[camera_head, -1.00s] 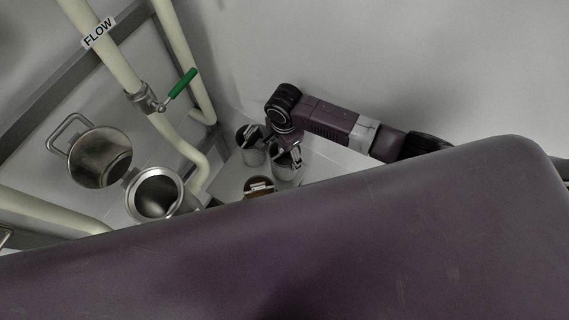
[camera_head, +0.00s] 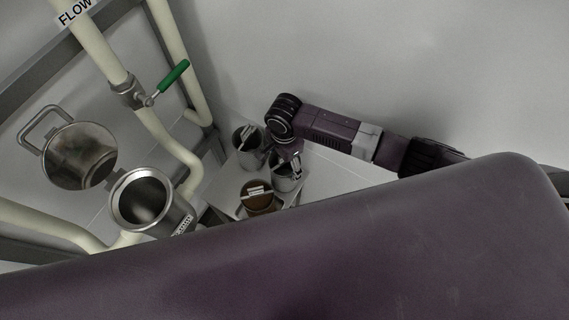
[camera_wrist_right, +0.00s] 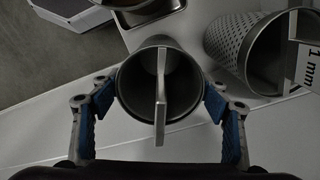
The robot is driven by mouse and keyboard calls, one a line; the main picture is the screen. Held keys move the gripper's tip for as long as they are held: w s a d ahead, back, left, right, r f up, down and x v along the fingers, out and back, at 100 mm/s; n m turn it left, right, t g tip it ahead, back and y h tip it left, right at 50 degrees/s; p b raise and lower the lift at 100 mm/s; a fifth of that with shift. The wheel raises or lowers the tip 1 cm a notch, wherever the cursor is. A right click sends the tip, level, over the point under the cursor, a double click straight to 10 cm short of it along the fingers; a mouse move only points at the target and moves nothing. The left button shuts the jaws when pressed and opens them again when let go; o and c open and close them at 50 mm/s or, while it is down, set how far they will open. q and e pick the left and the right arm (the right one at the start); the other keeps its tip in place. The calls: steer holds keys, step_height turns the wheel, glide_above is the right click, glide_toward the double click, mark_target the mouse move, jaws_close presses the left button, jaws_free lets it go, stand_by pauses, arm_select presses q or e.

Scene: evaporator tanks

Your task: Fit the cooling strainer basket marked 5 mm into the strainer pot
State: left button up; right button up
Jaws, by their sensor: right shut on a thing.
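My right gripper (camera_head: 290,158) is at a metal strainer basket (camera_head: 284,181) on the small white table. In the right wrist view its blue-padded fingers (camera_wrist_right: 160,95) are shut on either side of this round basket (camera_wrist_right: 145,112), which has a bar handle across its top. No marking on the held basket can be read. The strainer pot (camera_head: 117,205) stands open at the left, with a wide metal rim and nothing seen in its dark mouth. My left gripper is not in view.
Other containers stand nearby: one at the back (camera_head: 243,160), one with brown contents (camera_head: 256,212). A round lid with a handle (camera_head: 80,157) and a green-handled valve (camera_head: 173,76) are by the pot.

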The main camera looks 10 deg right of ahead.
steer(key=shift+f, duration=0.1)
steer(key=o, duration=1.9)
